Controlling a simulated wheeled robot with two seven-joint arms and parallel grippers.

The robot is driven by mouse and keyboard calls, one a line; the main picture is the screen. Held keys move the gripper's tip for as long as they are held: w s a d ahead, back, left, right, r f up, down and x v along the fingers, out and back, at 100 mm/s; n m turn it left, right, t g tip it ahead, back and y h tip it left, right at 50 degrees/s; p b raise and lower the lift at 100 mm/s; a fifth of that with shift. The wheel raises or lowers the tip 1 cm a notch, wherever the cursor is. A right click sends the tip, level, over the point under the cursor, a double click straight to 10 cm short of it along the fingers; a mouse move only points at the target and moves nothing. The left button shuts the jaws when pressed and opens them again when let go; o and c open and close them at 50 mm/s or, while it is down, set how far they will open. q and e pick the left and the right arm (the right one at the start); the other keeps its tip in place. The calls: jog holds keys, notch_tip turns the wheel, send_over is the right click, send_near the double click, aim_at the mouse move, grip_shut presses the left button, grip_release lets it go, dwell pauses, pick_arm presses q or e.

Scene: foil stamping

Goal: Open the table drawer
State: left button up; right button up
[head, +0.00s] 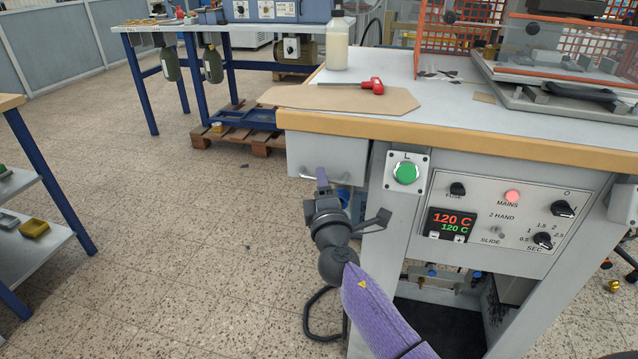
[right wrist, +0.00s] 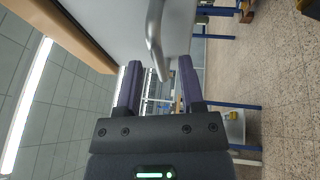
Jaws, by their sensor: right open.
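The table drawer (head: 326,157) is a light grey box under the left end of the worktable, and its front sits about level with the wooden table edge. Its metal bar handle (right wrist: 154,38) shows large in the right wrist view, with its bent end between my two fingers. My right gripper (head: 350,198) is open just below and in front of the drawer. Its purple fingers (right wrist: 160,68) stand on either side of the handle, with gaps visible. My left gripper is out of view.
The control panel (head: 500,215) with a green button (head: 406,173) is right of the drawer. A red-handled screwdriver (head: 372,86) and a bottle (head: 337,42) are on the tabletop. A blue-legged shelf (head: 45,180) stands at left. The floor in front of the drawer is clear.

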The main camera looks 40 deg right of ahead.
jog(key=shift+w+d, duration=0.2)
jog(key=shift+w, duration=0.2)
grip_shut()
dwell(0.7)
dwell(0.3)
